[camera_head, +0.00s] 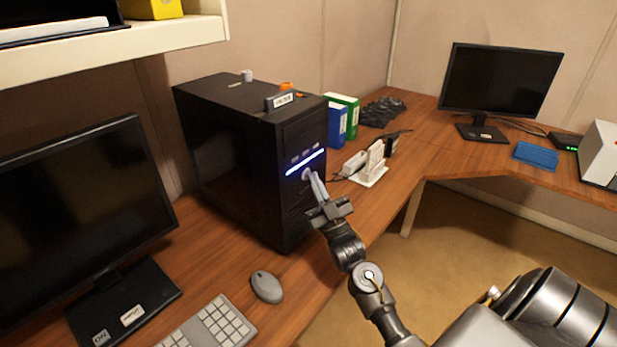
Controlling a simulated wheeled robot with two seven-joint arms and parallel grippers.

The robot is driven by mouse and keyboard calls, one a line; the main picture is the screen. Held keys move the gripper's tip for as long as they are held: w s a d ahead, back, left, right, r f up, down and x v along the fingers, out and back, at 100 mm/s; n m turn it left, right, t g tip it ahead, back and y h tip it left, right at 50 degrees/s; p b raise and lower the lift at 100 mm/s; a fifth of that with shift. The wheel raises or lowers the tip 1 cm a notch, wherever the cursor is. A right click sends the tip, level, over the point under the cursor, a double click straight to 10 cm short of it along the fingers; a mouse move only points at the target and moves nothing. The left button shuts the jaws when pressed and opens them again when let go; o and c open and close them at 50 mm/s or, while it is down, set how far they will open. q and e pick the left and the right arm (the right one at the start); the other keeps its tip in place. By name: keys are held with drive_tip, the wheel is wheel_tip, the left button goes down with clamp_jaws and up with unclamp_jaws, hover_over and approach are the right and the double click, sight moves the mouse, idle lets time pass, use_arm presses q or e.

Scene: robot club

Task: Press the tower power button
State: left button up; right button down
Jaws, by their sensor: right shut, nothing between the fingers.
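The black tower (225,160) stands upright on the wooden desk, left of the middle. Its front panel faces right and carries a lit bluish-white strip (304,163) with small ports above it. My right gripper (309,180) is shut and empty. Its fingertips are at the tower's front panel, just below the lit strip, and look to be touching or very near it. A round light spot shows at the fingertips; the power button itself is mostly hidden by them. My left gripper is not in view.
A monitor (80,215), keyboard (212,325) and mouse (266,287) are left and in front of the tower. Blue (337,124) and green binders and a white stand (372,172) are behind my gripper. A shelf (120,52) overhangs at upper left. A second monitor (500,78) stands right.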

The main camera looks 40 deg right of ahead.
drive_tip(key=shift+s, duration=0.1)
drive_tip(key=shift+s+d+p, duration=0.25)
drive_tip(key=shift+s+p, duration=0.1)
drive_tip(key=shift+s, duration=0.45)
drive_tip(key=shift+s, duration=0.1)
drive_tip(key=s, duration=0.2)
drive_tip(key=s+d+p, duration=0.1)
drive_tip(key=s, duration=0.2)
drive_tip(key=shift+s+d+p, duration=0.3)
drive_tip(key=shift+d+p, duration=0.05)
drive_tip(key=shift+d, duration=0.05)
